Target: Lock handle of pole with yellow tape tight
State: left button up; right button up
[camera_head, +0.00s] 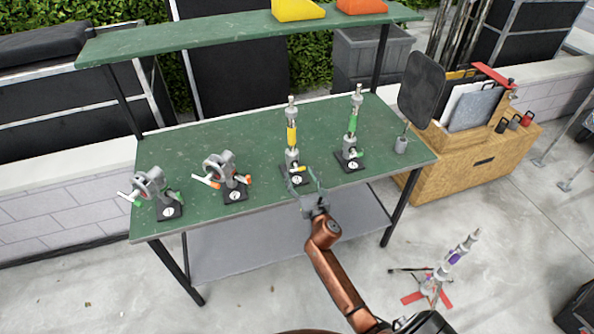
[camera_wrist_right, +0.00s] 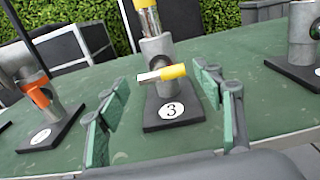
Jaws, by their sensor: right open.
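The pole with yellow tape (camera_head: 291,136) stands upright on a black base marked 3 on the green table. Its lock handle (camera_head: 299,168) has a yellow end and sticks out to the right near the bottom of the pole. In the right wrist view the handle (camera_wrist_right: 162,73) lies roughly level, its yellow end to the right. My right gripper (camera_head: 303,178) is open at the table's front edge, in front of this pole. In the right wrist view its green-padded fingers (camera_wrist_right: 162,105) stand on both sides of the handle, apart from it. My left gripper is not in view.
A green-taped pole (camera_head: 353,120) stands to the right on its own base. Two grey clamps with orange (camera_head: 222,170) and green (camera_head: 150,187) handles stand to the left. A green shelf (camera_head: 230,33) spans the back.

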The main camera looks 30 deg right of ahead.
aim_at(297, 169)
jog(key=shift+x, duration=1.75)
jog(key=shift+c, duration=0.7)
jog(key=c, duration=1)
jog(key=shift+c, duration=0.2)
